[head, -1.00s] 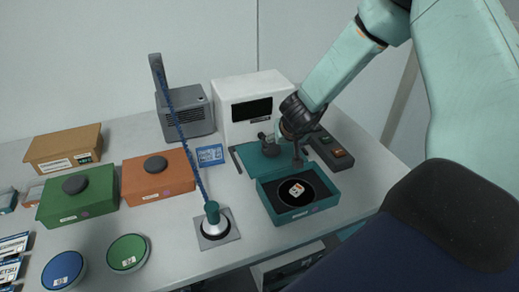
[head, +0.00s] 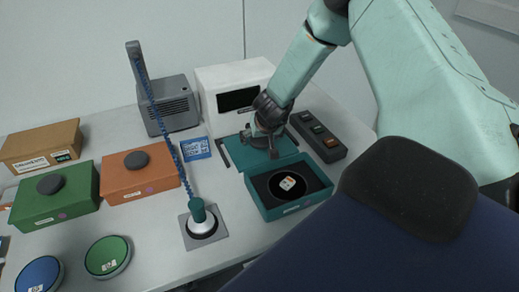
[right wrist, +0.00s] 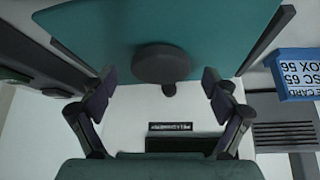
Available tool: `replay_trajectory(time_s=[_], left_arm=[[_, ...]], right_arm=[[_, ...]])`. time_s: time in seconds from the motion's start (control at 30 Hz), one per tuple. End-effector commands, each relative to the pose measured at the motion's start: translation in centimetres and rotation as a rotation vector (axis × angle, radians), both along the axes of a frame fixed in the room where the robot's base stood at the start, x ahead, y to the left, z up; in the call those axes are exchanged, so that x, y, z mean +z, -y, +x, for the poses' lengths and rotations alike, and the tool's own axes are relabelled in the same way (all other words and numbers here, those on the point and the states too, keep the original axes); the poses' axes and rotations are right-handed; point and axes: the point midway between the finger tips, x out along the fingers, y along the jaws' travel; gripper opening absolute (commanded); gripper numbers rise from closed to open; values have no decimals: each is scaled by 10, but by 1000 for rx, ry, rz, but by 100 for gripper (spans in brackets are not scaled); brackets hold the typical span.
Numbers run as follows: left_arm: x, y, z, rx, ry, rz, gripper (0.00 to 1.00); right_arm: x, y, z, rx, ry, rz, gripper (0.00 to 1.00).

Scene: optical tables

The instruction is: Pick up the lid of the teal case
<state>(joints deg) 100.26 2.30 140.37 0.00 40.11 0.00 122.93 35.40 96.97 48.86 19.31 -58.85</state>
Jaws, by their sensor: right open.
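The teal case (head: 268,206) stands open on the table, with a dark inside and a round black item with a pale label in it. Its teal lid (head: 287,149) is just behind the tray, partly hidden by my right gripper (head: 260,143). In the right wrist view the lid (right wrist: 100,38) fills the upper middle, with a round dark knob (right wrist: 162,63). My right gripper (right wrist: 160,90) is open there, its fingers apart on either side of the knob. I cannot tell whether they touch it. My left gripper is not in view.
A white instrument (head: 235,84) stands close behind the lid, and a dark switch box (head: 318,137) stands to its right. A blue card box (head: 195,149) lies to the left. A suction tool on a grey plate (head: 202,232) stands left of the case.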

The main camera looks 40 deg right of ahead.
Motion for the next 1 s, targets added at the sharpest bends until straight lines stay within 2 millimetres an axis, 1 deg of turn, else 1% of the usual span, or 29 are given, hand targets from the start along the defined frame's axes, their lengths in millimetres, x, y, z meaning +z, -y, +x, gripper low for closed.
replay_trajectory(time_s=[0.03,0.1,0.33,1.0], left_arm=[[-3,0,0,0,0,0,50],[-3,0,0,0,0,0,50],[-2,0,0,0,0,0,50],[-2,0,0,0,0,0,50]], right_arm=[[-4,1,3,1,0,-2,88],[-6,2,5,1,1,-1,88],[-5,3,6,3,1,0,87],[-5,3,6,3,1,0,30]])
